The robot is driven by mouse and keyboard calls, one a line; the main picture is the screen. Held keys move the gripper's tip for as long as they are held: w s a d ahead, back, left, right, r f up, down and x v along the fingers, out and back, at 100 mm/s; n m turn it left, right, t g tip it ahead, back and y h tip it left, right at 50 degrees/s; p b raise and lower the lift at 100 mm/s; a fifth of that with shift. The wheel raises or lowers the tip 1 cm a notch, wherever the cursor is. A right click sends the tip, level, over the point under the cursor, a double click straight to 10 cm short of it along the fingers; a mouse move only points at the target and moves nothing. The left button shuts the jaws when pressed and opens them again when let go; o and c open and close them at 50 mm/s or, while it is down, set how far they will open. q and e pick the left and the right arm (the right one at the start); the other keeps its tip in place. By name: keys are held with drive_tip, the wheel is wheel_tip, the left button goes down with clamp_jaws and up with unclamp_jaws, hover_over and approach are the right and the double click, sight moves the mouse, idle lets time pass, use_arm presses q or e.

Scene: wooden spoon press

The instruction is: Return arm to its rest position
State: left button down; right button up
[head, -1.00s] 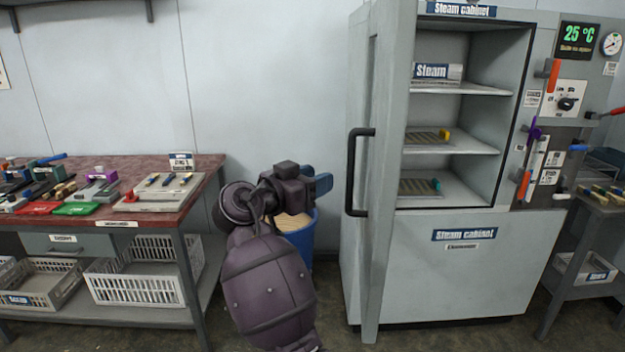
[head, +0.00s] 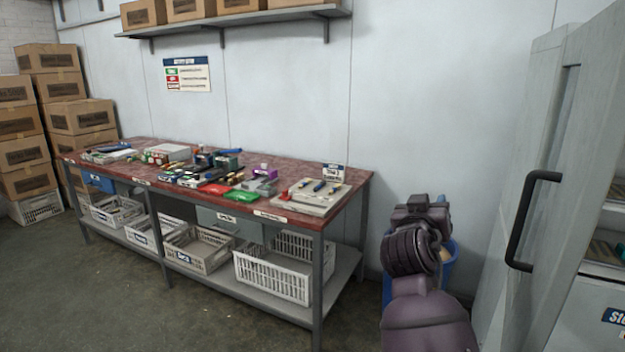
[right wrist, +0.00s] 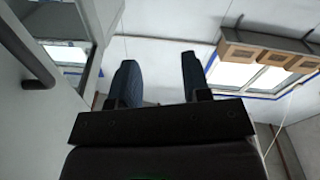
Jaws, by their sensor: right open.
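My right arm (head: 428,315) rises from the bottom right of the head view, in front of the blue bin and left of the steam cabinet. Its wrist end (head: 418,235) points away from me, so its fingers are mostly hidden there. In the right wrist view my right gripper (right wrist: 158,75) shows two blue fingers spread apart with nothing between them. My left gripper is not in view.
The steam cabinet's open door (head: 565,170) with its black handle (head: 527,220) stands close to the right of the arm. A blue bin (head: 450,265) is behind the wrist. A red-topped workbench (head: 290,170) with tools stands left. The floor (head: 120,290) in front is clear.

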drive_tip(key=s+f+n+y, duration=0.3)
drive_tip(key=s+f+y, duration=0.25)
drive_tip(key=f, duration=0.45)
drive_tip(key=s+f+n+y, duration=0.2)
drive_tip(key=s+f+y, duration=0.3)
drive_tip(key=f, duration=0.5)
drive_tip(key=s+d+f+g, duration=0.1)
drive_tip(key=s+f, duration=0.5)
drive_tip(key=s, duration=0.3)
drive_tip(key=s+d+f+g+h+p, duration=0.1)
drive_tip(key=s+d+f+g, duration=0.1)
drive_tip(key=s+f, duration=0.5)
drive_tip(key=s+d+f+m+g, duration=0.1)
drive_tip(key=s+f, duration=0.5)
drive_tip(key=s, duration=0.7)
drive_tip(key=shift+d+f+g+h+p, duration=0.35)
drive_tip(key=shift+d+f+g+p, duration=0.05)
drive_tip(key=shift+g, duration=0.2)
